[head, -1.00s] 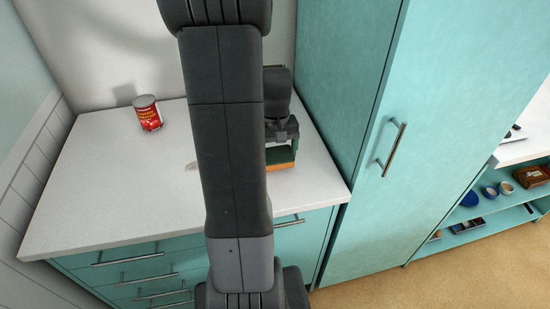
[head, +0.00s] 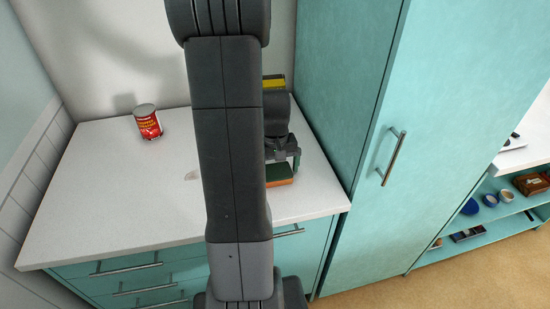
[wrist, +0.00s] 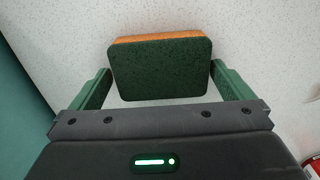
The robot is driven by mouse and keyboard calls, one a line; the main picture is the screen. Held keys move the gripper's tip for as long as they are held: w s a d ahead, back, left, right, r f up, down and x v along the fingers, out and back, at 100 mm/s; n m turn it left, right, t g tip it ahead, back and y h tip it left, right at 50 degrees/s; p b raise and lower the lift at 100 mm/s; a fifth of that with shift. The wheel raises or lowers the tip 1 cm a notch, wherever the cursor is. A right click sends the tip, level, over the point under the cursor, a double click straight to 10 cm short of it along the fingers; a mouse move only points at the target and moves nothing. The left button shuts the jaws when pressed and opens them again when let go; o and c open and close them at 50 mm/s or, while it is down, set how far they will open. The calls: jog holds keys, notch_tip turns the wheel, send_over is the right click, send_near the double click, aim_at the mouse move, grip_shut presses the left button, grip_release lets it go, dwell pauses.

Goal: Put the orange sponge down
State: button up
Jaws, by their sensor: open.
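The orange sponge (head: 280,172) lies on the white countertop (head: 110,205), near its front right part. Its dark green scouring side faces up. In the wrist view the sponge (wrist: 160,68) shows its green top and a strip of orange along the far edge. My gripper (wrist: 162,82) is open, with one green finger on each side of the sponge and a narrow gap at each side. In the head view my gripper (head: 283,158) is just behind the sponge and partly hidden by my arm.
A red can (head: 148,122) stands at the back left of the countertop. A tall teal cabinet (head: 350,150) borders the counter on the right. The left of the counter is clear.

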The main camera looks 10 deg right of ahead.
aim_at(275, 170)
notch_tip(275, 170, up, 12)
dwell(0.4)
notch_tip(275, 170, down, 13)
jog(key=shift+r+b, duration=0.1)
jog(key=shift+b, duration=0.25)
notch_tip(275, 170, up, 3)
jog(key=shift+f, duration=0.15)
jog(key=shift+r, duration=0.5)
jog(key=shift+f, duration=0.15)
